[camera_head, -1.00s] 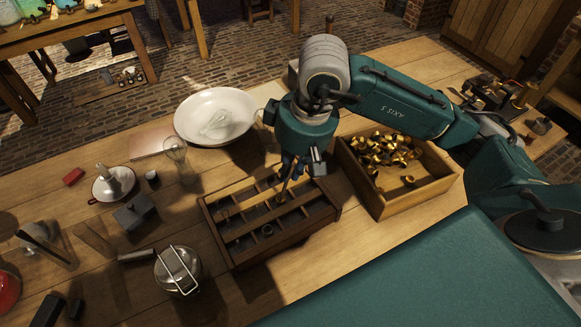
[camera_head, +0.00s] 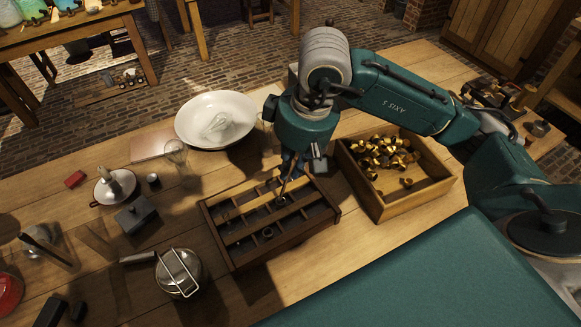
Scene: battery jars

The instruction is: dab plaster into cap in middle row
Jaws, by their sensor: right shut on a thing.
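A dark wooden rack (camera_head: 238,262) with long rows stands on the bench below my right gripper. A small round cap (camera_head: 267,233) sits in the middle of the rack; other small caps in it are hard to make out. My right gripper (camera_head: 287,182) is over the rack's far right part, shut on a thin stick-like tool (camera_head: 284,189) that points down into the rack. The tip of the tool is too small to tell whether it carries plaster or touches a cap. A white bowl (camera_head: 190,138) with a pale lump of plaster (camera_head: 218,124) lies behind the rack. My left gripper is not seen.
A wooden box (camera_head: 405,208) of brass caps (camera_head: 380,155) stands right of the rack. A glass (camera_head: 176,152), a candle holder (camera_head: 114,188), a grey block (camera_head: 135,214) and a lidded metal pot (camera_head: 178,272) stand to the left. Bare bench lies in front of the rack.

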